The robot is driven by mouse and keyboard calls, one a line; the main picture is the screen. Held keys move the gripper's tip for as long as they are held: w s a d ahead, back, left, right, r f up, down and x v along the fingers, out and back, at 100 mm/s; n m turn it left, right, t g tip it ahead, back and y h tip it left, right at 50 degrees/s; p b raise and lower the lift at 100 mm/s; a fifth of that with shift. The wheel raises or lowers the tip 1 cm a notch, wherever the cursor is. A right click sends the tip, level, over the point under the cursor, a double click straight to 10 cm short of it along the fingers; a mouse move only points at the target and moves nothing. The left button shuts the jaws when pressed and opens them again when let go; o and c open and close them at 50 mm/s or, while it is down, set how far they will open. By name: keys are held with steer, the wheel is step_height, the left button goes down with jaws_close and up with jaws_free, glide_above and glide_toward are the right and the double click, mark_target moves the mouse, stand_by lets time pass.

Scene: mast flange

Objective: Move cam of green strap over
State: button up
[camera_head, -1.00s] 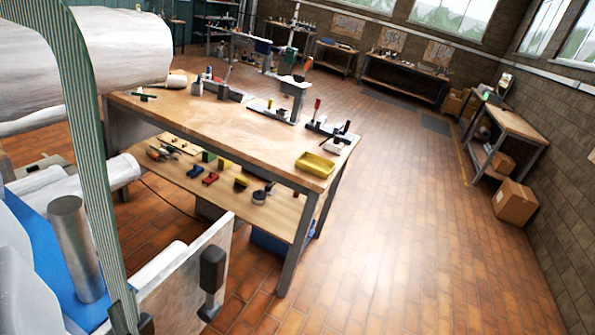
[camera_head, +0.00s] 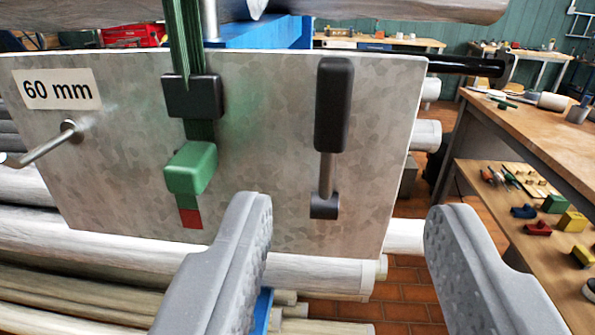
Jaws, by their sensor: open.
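The green strap (camera_head: 183,45) comes down over the top of a grey metal plate (camera_head: 110,150) and passes through a black buckle (camera_head: 192,97). Its green cam (camera_head: 191,168) sits below the buckle, on the plate's face. A red strap end (camera_head: 190,217) hangs under the cam. My gripper (camera_head: 345,225) is open and empty, its two grey fingers wide apart in the lower part of the view. The left finger is below and to the right of the cam, apart from it in the picture. Nothing hides the cam.
A black-handled lever (camera_head: 333,105) is mounted on the plate right of the cam. A metal peg (camera_head: 45,145) sticks out at left under a "60 mm" label (camera_head: 58,90). White wrapped rolls (camera_head: 130,250) lie below. A wooden workbench (camera_head: 540,125) stands at right.

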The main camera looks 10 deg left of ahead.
mark_target(335, 107)
steer(key=w, duration=0.4)
steer(key=w+a+p, duration=0.1)
steer(key=w, duration=0.4)
steer(key=w+p, duration=0.1)
steer(key=w, duration=0.3)
steer(key=shift+w+a+f, duration=0.1)
steer(key=shift+w+a, duration=0.05)
jaws_close()
